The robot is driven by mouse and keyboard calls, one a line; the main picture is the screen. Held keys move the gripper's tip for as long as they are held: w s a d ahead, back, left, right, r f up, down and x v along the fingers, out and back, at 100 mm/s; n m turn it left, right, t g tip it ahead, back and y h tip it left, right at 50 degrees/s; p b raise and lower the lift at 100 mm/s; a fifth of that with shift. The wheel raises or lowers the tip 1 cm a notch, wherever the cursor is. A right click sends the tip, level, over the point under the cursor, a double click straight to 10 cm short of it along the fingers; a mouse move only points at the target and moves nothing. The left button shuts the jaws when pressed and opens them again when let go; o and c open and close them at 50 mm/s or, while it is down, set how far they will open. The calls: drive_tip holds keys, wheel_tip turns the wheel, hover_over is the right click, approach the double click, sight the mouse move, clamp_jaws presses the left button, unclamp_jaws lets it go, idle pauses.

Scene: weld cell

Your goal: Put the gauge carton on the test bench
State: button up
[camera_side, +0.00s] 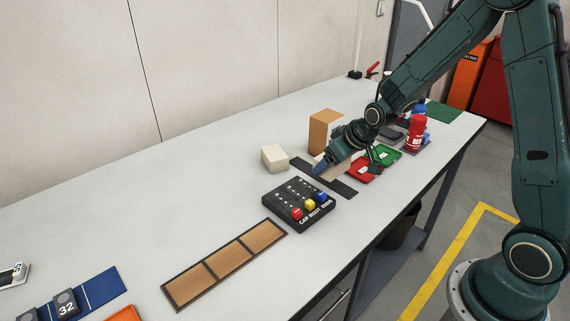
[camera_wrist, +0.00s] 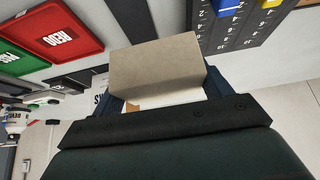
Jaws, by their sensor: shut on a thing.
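My gripper (camera_side: 324,169) is low over the middle of the long white bench (camera_side: 185,215), pointing down and left in the side view. In the wrist view the blue fingers of my gripper (camera_wrist: 160,90) are shut on a plain tan carton (camera_wrist: 155,66), which lies between them. No label on it can be read. In the side view the held carton is mostly hidden by my gripper. I cannot tell whether it touches the bench. A brown carton (camera_side: 323,130) stands upright just behind my gripper, and a cream block (camera_side: 274,157) sits to its left.
A black rack (camera_side: 283,207) with red, yellow and blue pieces stands in front. A red tray (camera_side: 357,174), green tray (camera_side: 388,156) and red bottle (camera_side: 417,135) crowd the right. A three-panel wooden board (camera_side: 225,262) lies front left. Bench space at back left is clear.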

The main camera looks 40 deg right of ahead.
drive_tip(key=shift+a, duration=3.35)
drive_tip(key=shift+w+a+r, duration=0.1)
drive_tip(key=shift+w+a, duration=0.2)
drive_tip(key=shift+w, duration=0.1)
drive_tip(key=w+a+r+n+g+y, duration=0.2)
drive_tip(key=w+a+r+n, duration=0.4)
drive_tip(key=a, duration=0.3)
drive_tip(key=w+a+r+n+g+y, duration=0.2)
drive_tip(key=w+a+r+n+y, duration=0.2)
drive_tip(key=w+a+r+n, duration=0.3)
drive_tip(key=shift+w+a+r, duration=0.4)
drive_tip(key=shift+w+a, duration=0.8)
drive_tip(key=shift+w, duration=0.1)
drive_tip(key=shift+n, duration=0.3)
wheel_tip(320, 180, down, 16)
drive_tip(key=shift+r, duration=0.15)
